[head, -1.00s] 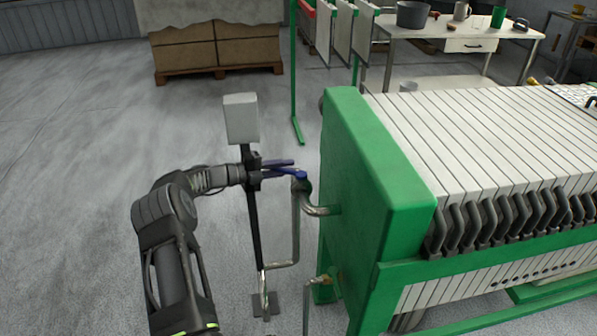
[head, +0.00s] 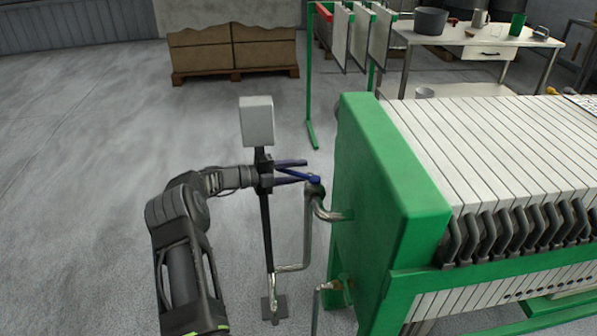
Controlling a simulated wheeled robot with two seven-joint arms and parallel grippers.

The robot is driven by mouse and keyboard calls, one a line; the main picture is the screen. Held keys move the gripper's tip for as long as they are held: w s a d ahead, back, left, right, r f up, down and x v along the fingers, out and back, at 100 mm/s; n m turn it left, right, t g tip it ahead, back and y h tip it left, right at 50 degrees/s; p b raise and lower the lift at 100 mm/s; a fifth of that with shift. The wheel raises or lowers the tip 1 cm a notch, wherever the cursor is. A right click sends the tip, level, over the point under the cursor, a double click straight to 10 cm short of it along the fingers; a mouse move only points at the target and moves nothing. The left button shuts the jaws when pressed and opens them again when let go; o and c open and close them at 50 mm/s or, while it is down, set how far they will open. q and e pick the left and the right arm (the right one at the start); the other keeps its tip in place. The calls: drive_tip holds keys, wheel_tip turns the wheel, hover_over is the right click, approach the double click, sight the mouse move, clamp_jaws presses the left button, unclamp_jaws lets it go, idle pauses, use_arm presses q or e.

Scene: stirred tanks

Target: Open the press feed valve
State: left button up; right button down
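My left gripper (head: 299,171) reaches in from the left, level with the handle. Its two dark blue fingers are spread apart and point right. The lower finger overlaps the handle in the picture; whether they touch, I cannot tell. Nothing shows clamped between the fingers. My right gripper is not in view.
A dark post with a pale grey box (head: 256,121) on top stands at my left gripper, partly overlapped by it. Metal pipes (head: 306,240) run below the valve. A green rack (head: 309,90) and a white table (head: 480,45) are behind. The floor at left is clear.

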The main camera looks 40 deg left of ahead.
sight(286, 172)
use_arm(q)
drive_tip(key=v, duration=0.7)
drive_tip(key=shift+s+a+b, duration=0.15)
drive_tip(key=shift+b, duration=0.25)
drive_tip(key=shift+c, duration=0.4)
